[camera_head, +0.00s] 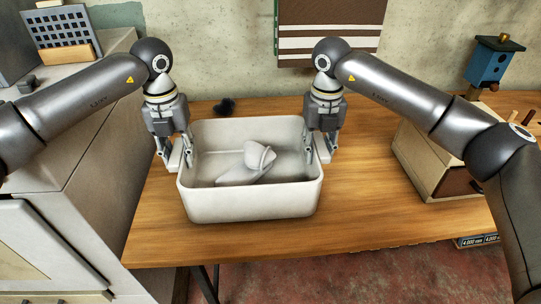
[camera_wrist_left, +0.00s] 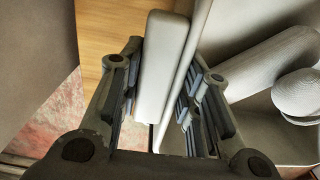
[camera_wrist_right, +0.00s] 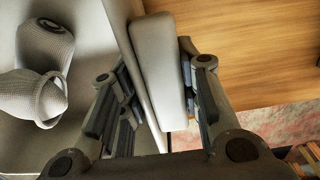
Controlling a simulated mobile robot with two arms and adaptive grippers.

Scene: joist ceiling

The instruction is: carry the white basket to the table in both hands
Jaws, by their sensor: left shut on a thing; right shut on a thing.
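The white basket (camera_head: 250,204) is level over the wooden table (camera_head: 365,195), toward its left part. I cannot tell whether its bottom touches the tabletop. My left gripper (camera_head: 179,155) is shut on the basket's left rim, with one finger inside and one outside. My right gripper (camera_head: 321,148) is shut on the right rim in the same way. The wrist views show the basket's left edge (camera_wrist_left: 166,70) and right edge (camera_wrist_right: 160,68) between the fingers. Pale rounded items (camera_head: 248,165) lie inside the basket; in the right wrist view they look knitted.
A grey cabinet (camera_head: 100,185) stands close on the left. A small dark object (camera_head: 224,106) lies behind the basket. Bare tabletop shows between basket and beige box.

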